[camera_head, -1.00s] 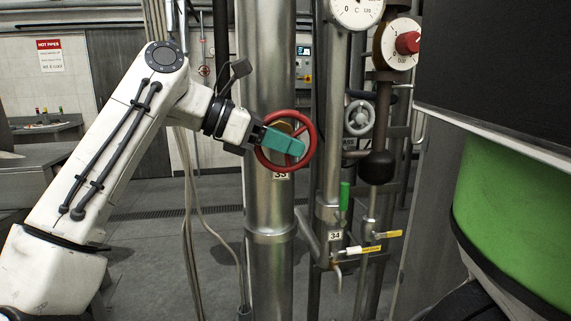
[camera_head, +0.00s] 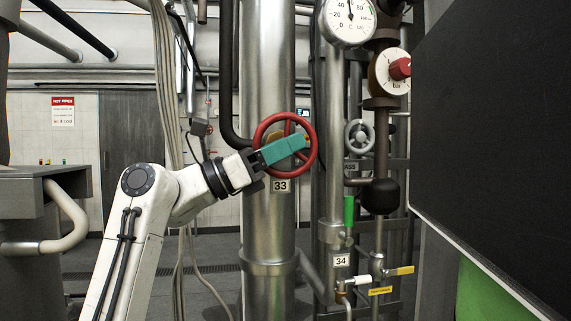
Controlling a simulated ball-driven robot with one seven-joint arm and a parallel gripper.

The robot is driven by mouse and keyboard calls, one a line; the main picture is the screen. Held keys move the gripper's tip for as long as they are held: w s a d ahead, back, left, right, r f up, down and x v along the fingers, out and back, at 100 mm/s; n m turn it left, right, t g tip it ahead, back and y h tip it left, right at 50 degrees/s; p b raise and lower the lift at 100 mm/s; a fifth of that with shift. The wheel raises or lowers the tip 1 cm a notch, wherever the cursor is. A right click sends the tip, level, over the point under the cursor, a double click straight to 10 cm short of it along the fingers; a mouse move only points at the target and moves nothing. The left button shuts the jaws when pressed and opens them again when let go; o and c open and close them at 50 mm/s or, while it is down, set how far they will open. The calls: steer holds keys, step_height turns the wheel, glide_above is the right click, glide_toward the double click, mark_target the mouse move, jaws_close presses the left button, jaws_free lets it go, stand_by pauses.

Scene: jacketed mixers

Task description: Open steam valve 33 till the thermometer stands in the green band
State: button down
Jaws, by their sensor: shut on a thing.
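The red handwheel (camera_head: 285,173) of the steam valve sits on a thick steel pipe, above a plate (camera_head: 281,186) reading 33. My gripper (camera_head: 298,143), with teal fingers, is shut on the red handwheel, reaching across it from the left. The fingers hide part of the hub and spokes. The round white thermometer (camera_head: 350,17), marked C, is at the top, its upper edge cut off. Its needle points roughly straight up.
A bar gauge (camera_head: 390,72) with a red knob is at upper right. A grey handwheel (camera_head: 359,135), a green handle (camera_head: 349,211) and plate 34 (camera_head: 341,261) are right of the pipe. A dark panel (camera_head: 490,130) fills the right. Cables (camera_head: 172,110) hang behind my arm.

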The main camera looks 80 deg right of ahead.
steer(key=shift+g+h+b, duration=0.4)
stand_by(0.3)
steer(key=c, duration=1)
jaws_free()
steer(key=v, duration=1.1)
steer(key=shift+b, duration=0.3)
